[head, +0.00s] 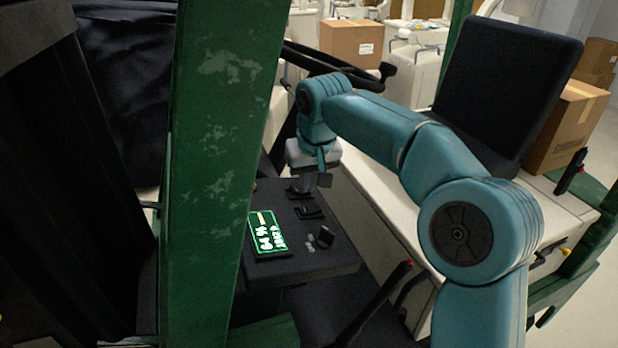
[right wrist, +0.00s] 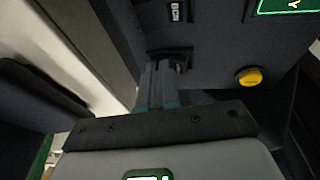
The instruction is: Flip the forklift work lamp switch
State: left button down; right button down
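A dark control panel (head: 288,268) carries small black rocker switches. One switch (head: 309,212) shows in front of my right gripper in the head view. Another switch (right wrist: 180,56) lies right at the fingertips in the right wrist view, partly covered by them. No label that marks the work lamp switch is readable. My right gripper (head: 318,181) points down at the panel's far edge. In the right wrist view its fingers (right wrist: 158,70) are together with nothing seen between them. I cannot tell if they touch the switch. My left gripper is not in view.
A green post (head: 215,150) blocks the left. The steering wheel (head: 330,65) is behind my gripper, and a black seat (head: 508,85) is at the right.

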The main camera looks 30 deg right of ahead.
jog(key=shift+w+a, duration=0.1)
jog(key=shift+a, duration=0.4)
jog(key=shift+w+a+p, duration=0.15)
jog(key=shift+a+p, duration=0.15)
jog(key=shift+a, duration=0.35)
jog(key=shift+d, duration=0.15)
